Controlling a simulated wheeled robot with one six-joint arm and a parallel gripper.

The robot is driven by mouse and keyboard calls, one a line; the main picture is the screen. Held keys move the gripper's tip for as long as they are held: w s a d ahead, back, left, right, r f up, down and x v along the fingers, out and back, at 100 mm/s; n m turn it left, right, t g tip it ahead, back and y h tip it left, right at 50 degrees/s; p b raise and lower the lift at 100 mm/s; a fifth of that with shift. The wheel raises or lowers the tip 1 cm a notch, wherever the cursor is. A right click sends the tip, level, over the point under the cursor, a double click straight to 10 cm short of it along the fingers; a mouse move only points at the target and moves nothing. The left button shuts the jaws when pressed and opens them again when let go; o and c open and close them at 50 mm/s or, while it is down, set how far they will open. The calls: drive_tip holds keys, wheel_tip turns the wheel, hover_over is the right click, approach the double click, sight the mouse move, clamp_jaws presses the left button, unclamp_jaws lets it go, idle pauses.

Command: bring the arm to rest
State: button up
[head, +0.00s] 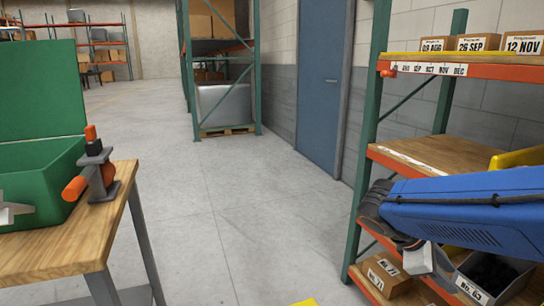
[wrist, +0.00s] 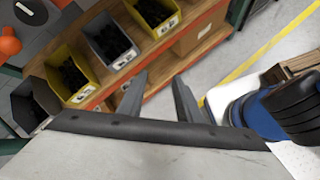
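My blue arm (head: 470,205) reaches in from the right edge of the head view, in front of the orange and green shelving. Its dark joint (head: 378,212) hangs near the shelf's front post, with a pale link part below it. My gripper's fingers do not show clearly in the head view. In the wrist view my gripper (wrist: 160,77) has its two grey fingers apart, with nothing between them. Beyond the fingers are the shelf front and the floor. Part of my blue and black arm or body shows at the right of the wrist view.
The shelf (head: 430,165) holds labelled cartons (head: 480,43); bins, including a yellow bin (wrist: 72,72) and a grey bin (wrist: 108,40), show in the wrist view. A wooden workbench (head: 70,235) at left carries a green case (head: 40,90) and a clamp (head: 97,170).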

drive_tip(key=s+a+f+m+t+y, duration=0.2)
drive_tip(key=s+a+m+t+y, duration=0.3)
drive_tip(key=s+a+m+y, duration=0.3)
drive_tip(key=a+m+y, duration=0.1)
drive_tip(key=a+m, duration=0.1)
drive_tip(key=m, duration=0.2)
drive_tip(key=shift+a, duration=0.4)
drive_tip(key=shift+f, duration=0.1)
idle(1.5)
